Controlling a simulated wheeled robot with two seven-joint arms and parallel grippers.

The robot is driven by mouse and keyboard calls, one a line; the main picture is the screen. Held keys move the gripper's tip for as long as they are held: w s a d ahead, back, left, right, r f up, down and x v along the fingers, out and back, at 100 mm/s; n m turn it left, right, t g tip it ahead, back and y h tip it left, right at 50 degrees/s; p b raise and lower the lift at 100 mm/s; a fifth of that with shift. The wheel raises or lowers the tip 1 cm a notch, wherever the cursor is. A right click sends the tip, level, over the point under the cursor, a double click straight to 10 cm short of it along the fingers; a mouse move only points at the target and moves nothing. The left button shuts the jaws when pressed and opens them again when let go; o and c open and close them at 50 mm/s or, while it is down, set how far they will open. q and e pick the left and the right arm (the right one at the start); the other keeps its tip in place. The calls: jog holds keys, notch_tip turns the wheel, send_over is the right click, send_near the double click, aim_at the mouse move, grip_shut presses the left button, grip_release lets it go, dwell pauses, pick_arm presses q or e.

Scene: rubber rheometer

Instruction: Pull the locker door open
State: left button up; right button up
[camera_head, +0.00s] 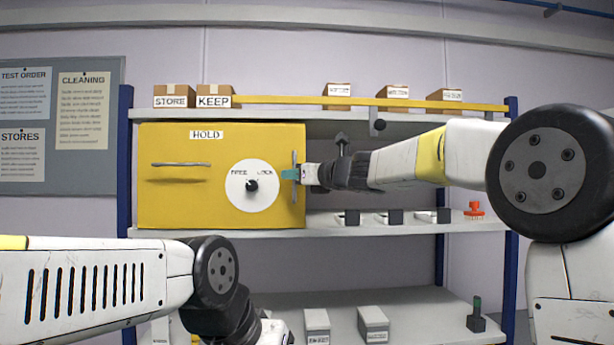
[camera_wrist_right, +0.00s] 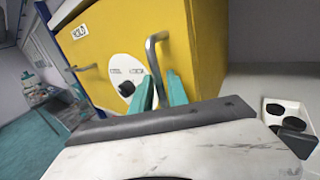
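The yellow locker (camera_head: 215,215) stands on the middle shelf with a HOLD label, and its front looks closed. Its door has a white dial (camera_head: 262,205) marked with FREE and LOCK, a vertical grey handle (camera_head: 294,202) near the right edge and a horizontal bar at the left. My right gripper (camera_head: 290,174) is at the vertical handle. In the right wrist view its teal fingers (camera_wrist_right: 160,92) lie either side of the handle (camera_wrist_right: 152,48); I cannot tell whether they press on it. My left gripper (camera_head: 276,328) is low at the bottom edge, fingers out of view.
The shelf unit has blue posts (camera_head: 511,200). Small boxes stand on top, including STORE (camera_head: 174,96) and KEEP (camera_head: 214,96). Boxes (camera_head: 373,324) stand on the lower shelf. The space before the door's left part looks clear.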

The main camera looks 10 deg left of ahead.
grip_shut()
dwell(1.4)
